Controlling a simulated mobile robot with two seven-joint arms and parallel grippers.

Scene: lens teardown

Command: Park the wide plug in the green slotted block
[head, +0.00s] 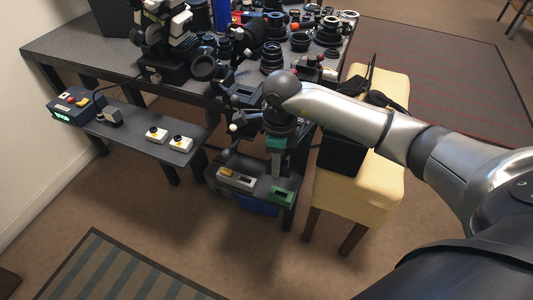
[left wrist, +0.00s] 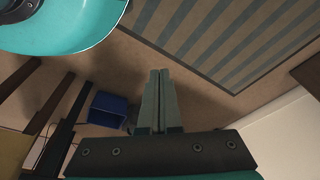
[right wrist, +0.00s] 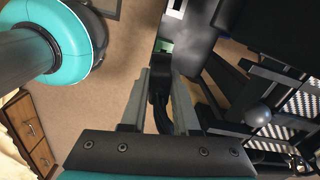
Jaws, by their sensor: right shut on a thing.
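The green slotted block (head: 282,195) stands on the right part of a small low dark shelf, its slot facing up. A bit of green (right wrist: 165,45) also shows beyond my fingertips in the right wrist view. My right gripper (head: 276,168) points down just above and behind the block. In the right wrist view, my right gripper (right wrist: 160,75) is shut on a black plug (right wrist: 160,92), seemingly the wide plug; it is dark and partly hidden by the fingers. My left gripper (left wrist: 160,75) is shut with its fingers together and empty; the head view does not show it.
A pale slotted block (head: 236,180) with a yellow piece is left of the green block. A low bench (head: 140,130) holds a black box (head: 76,106) and two white switch boxes. The table (head: 110,40) behind is crowded with lenses. A yellow stool (head: 350,195) stands close right.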

